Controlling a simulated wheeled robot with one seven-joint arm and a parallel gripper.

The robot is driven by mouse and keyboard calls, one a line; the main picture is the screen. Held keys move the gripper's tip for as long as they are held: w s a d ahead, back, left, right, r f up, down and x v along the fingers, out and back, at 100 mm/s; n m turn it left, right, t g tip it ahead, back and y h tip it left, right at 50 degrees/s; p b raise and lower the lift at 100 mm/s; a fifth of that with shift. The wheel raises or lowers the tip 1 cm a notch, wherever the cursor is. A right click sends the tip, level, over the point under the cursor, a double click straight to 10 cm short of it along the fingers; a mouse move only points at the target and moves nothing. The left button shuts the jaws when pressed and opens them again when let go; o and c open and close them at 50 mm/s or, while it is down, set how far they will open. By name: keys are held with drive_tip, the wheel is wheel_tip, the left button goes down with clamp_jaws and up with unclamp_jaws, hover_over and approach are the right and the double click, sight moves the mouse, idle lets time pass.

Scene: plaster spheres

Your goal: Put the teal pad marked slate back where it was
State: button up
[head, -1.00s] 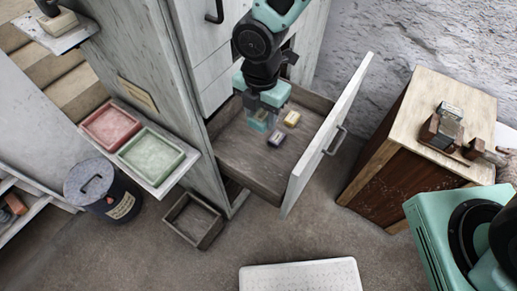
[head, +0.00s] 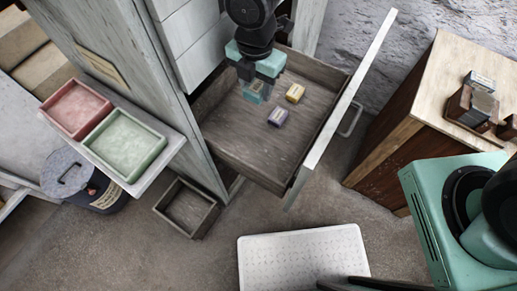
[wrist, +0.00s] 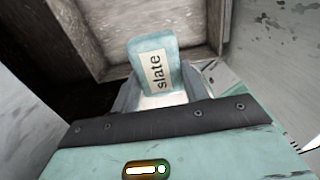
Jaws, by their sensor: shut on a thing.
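The teal pad marked slate (wrist: 153,65) stands between the fingers of my gripper, its white "slate" label facing the wrist camera. In the head view my gripper (head: 256,84) is shut on this pad (head: 253,94) inside the outline of the open drawer (head: 240,150). I cannot tell whether the pad touches the drawer floor. A yellow pad (head: 295,93) and a purple pad (head: 278,117) lie in the drawer to the right of it, apart from it. My gripper (wrist: 163,90) also shows in the wrist view, with wooden drawer walls behind the pad.
A shelf at left holds a red tray (head: 75,108) and a green tray (head: 125,145). Below are a lidded bin (head: 67,172) and an empty wooden box (head: 187,208). A wooden cabinet (head: 400,130) stands right of the drawer front. A white mat (head: 302,257) lies on the floor.

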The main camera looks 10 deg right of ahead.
drive_tip(key=b, duration=1.5)
approach(257, 149)
wheel_tip(257, 149, down, 6)
drive_tip(key=shift+f+b, duration=0.15)
drive_tip(key=shift+b, duration=0.8)
drive_tip(key=shift+f, duration=0.1)
drive_tip(key=o, duration=0.6)
drive_tip(key=shift+f, duration=0.1)
drive_tip(key=o, duration=0.4)
drive_tip(key=shift+o, duration=0.2)
wheel_tip(257, 149, up, 12)
drive_tip(key=p, duration=0.2)
drive_tip(key=shift+r, duration=0.2)
